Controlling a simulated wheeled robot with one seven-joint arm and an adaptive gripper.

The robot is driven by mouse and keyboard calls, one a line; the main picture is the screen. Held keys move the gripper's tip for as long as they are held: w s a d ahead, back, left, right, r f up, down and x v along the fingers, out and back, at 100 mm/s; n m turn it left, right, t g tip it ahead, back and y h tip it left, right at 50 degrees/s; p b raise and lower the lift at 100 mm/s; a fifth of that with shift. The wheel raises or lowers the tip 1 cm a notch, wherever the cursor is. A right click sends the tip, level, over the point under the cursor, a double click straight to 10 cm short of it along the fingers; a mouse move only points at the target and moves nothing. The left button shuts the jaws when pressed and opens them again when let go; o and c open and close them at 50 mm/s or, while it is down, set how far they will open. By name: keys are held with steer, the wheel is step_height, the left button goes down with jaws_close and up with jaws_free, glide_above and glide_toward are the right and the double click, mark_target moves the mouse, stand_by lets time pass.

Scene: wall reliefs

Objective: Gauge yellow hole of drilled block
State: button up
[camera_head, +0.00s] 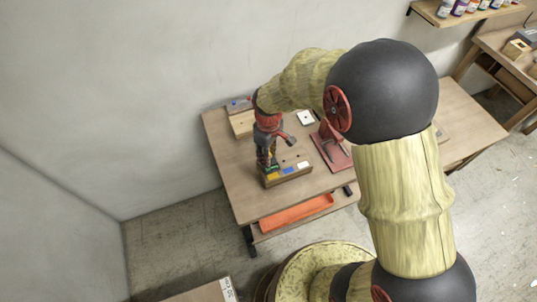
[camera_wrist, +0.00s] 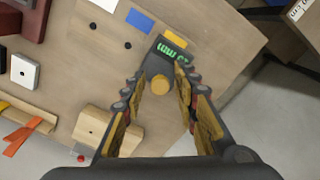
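The drilled block (camera_head: 296,177) is a light wooden block on the workbench. In the wrist view a white patch and a blue patch (camera_wrist: 139,20) mark its top (camera_wrist: 107,37), each with a dark hole beside it. My gripper (camera_head: 266,158) is above its left end; in the wrist view its fingers (camera_wrist: 162,75) close around a dark gauge (camera_wrist: 155,60) with a round yellow top and a lit green display reading something like "LOW". The yellow hole and the gauge's lower tip are hidden.
A red stand (camera_head: 333,150) is right of the block on the workbench (camera_head: 228,160). A white square piece with a hole (camera_wrist: 24,72) and a wooden block with a groove and a hole (camera_wrist: 95,124) lie nearby. An orange tray (camera_head: 297,213) is on the shelf below.

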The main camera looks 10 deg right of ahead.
steer(key=c, duration=0.6)
jaws_close()
